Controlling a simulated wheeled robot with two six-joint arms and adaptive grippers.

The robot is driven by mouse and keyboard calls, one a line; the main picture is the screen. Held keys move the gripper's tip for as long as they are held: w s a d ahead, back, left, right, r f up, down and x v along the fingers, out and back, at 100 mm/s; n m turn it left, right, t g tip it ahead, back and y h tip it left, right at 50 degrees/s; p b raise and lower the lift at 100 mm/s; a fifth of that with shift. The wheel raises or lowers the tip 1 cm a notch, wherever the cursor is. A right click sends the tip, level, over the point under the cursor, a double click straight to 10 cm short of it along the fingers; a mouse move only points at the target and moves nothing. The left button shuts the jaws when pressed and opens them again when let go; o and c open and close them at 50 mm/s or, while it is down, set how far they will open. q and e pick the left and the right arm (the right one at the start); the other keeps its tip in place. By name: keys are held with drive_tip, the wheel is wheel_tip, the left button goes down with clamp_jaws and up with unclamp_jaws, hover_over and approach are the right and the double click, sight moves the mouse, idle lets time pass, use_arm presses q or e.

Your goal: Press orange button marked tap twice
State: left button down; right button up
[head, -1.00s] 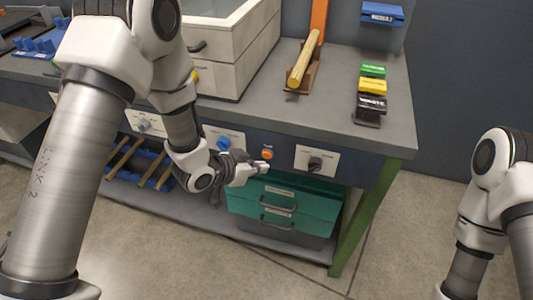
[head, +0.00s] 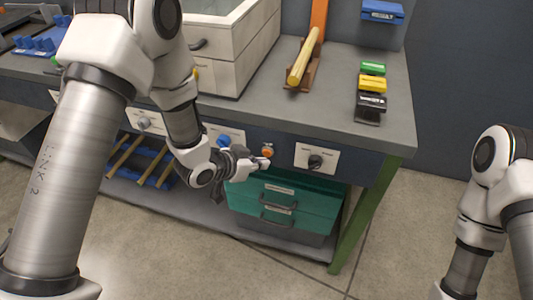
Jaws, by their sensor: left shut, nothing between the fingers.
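The orange button (head: 267,151) sits on the dark front panel of the workbench, between a plate with a blue knob (head: 223,140) and a plate with a black knob (head: 316,160). Any marking on the button is too small to read. My left gripper (head: 265,163) is shut and empty. Its fingertips are just below the button in the head view; I cannot tell whether they touch it. My right arm shows at the right edge, but its gripper is out of view.
The workbench top (head: 335,120) carries a drawer unit (head: 240,55), a wooden rod (head: 303,60) on a brown holder, and a stack of green, yellow and black blocks (head: 371,84). A teal drawer box (head: 290,205) stands on the shelf below my left gripper.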

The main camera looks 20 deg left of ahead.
use_arm(q)
drive_tip(key=shift+w, duration=0.1)
idle(0.4)
drive_tip(key=shift+w, duration=0.35)
drive_tip(key=shift+w+p, duration=0.35)
idle(0.5)
idle(0.3)
drive_tip(key=shift+s, duration=0.8)
drive_tip(key=s, duration=0.5)
idle(0.6)
